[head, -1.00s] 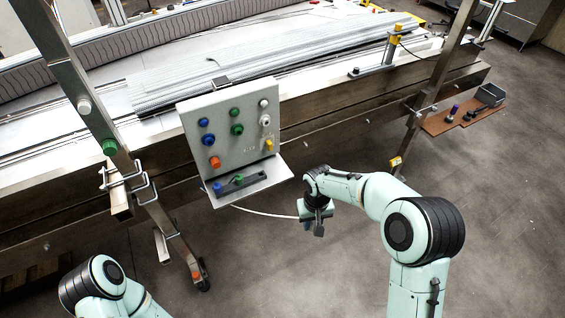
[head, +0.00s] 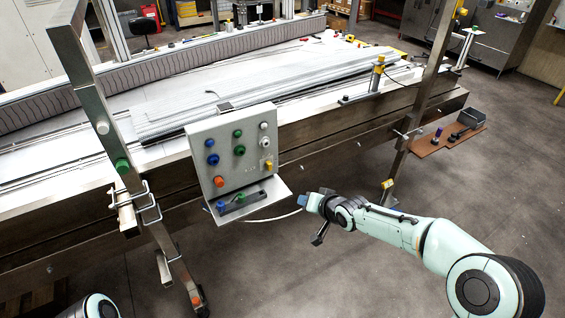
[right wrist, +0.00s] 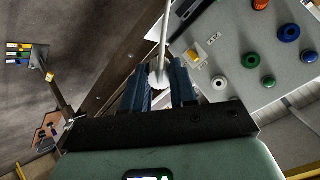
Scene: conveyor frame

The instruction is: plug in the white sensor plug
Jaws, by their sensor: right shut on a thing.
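The white plug (right wrist: 158,76) is pinched between the two blue fingers of my right gripper (right wrist: 160,88) in the right wrist view. Its pale cable runs up and away from it there. In the head view my right gripper (head: 303,202) is to the right of the tilted shelf, clear of the grey panel (head: 240,184), and the white cable (head: 270,218) sags from the shelf to it. The panel has two white round fittings (head: 264,142) at its right side. A white fitting (right wrist: 219,82) shows just right of the fingers in the wrist view. My left gripper is out of view.
The panel carries blue, green, orange and yellow (head: 268,166) fittings. A dark holder with a blue (head: 220,205) and a green plug (head: 241,197) lies on the shelf (head: 277,189). The conveyor frame (head: 330,128) stands behind.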

